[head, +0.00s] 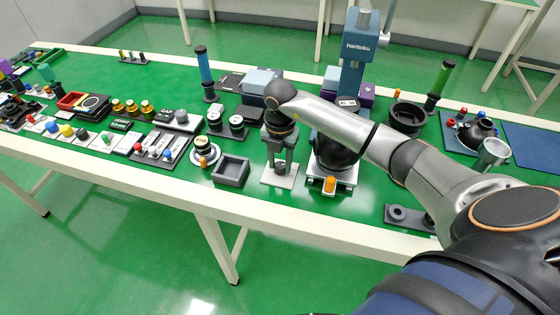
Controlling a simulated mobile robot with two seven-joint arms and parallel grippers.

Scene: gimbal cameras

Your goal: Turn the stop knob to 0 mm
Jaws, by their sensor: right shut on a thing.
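My right gripper (280,168) points down from the arm that comes in from the right. It is shut on a small dark knob, largely hidden between the fingers, on a light grey plate (272,183) at the table's near edge. I take this to be the stop knob; its scale and pointer are too small to read. My left gripper is not in view.
Right of the gripper stands the blue Haritoku column device (356,60) with an orange knob (330,184) in front. A dark square tray (231,170) is close on the left. Several switches and knobs crowd the green table (150,170) further left.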

